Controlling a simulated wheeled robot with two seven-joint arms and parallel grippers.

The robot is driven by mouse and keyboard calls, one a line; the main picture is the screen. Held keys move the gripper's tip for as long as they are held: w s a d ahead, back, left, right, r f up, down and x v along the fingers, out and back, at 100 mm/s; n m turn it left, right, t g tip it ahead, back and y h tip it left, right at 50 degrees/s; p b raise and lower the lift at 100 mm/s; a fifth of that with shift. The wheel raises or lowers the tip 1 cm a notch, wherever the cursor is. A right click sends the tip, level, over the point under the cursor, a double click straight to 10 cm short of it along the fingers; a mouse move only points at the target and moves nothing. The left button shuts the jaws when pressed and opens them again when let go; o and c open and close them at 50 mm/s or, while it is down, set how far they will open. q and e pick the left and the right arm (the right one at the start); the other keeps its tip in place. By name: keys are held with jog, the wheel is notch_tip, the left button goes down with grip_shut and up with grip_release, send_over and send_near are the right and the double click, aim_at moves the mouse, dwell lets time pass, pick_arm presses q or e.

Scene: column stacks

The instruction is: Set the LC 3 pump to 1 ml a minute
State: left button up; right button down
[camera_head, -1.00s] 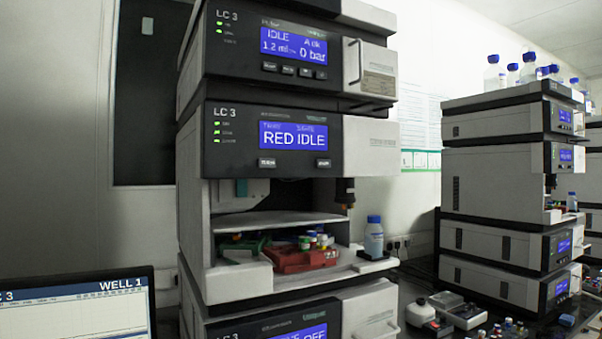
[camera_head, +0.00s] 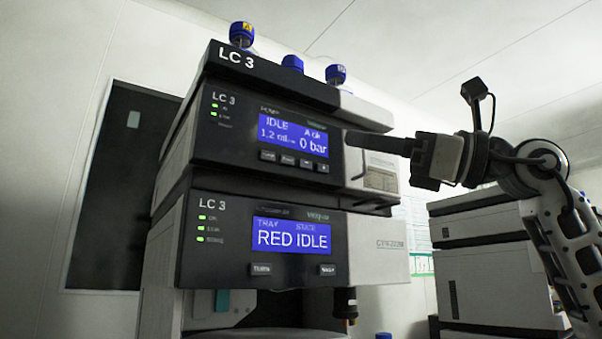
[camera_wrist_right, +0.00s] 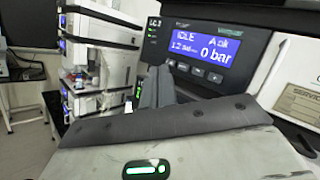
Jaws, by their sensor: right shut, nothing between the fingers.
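The LC 3 pump (camera_head: 230,140) is the upper module with a blue screen (camera_head: 292,134) reading IDLE, A ok, about 1.2 ml and 0 bar. A row of several small buttons (camera_head: 288,159) lies under the screen. My right gripper (camera_head: 352,138) is shut and empty, its tips pointing left at the right edge of the pump's dark panel. In the head view I cannot tell if they touch it. The right wrist view shows the closed fingers (camera_wrist_right: 158,84) in front of the pump screen (camera_wrist_right: 200,55), just left of and below its buttons (camera_wrist_right: 190,68). My left gripper is not in view.
Below the pump is the autosampler module (camera_head: 200,255) with a screen reading RED IDLE. Blue-capped bottles (camera_head: 241,34) stand on top of the stack. A pale handle or door with a label (camera_head: 380,178) is right of the pump panel. Another instrument stack (camera_head: 480,260) stands behind at right.

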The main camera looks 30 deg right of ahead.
aim_at(305, 164)
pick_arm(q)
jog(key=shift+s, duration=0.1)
pick_arm(e)
jog(key=shift+s+d+r, duration=0.1)
jog(key=shift+s, duration=0.05)
pick_arm(q)
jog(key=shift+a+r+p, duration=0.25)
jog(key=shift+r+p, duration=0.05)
jog(key=shift+p, duration=0.9)
pick_arm(e)
jog(key=w, duration=0.9)
jog(key=shift+a, duration=0.4)
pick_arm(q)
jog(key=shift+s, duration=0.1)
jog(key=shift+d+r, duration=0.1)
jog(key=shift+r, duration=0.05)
pick_arm(e)
jog(key=shift+s, duration=0.1)
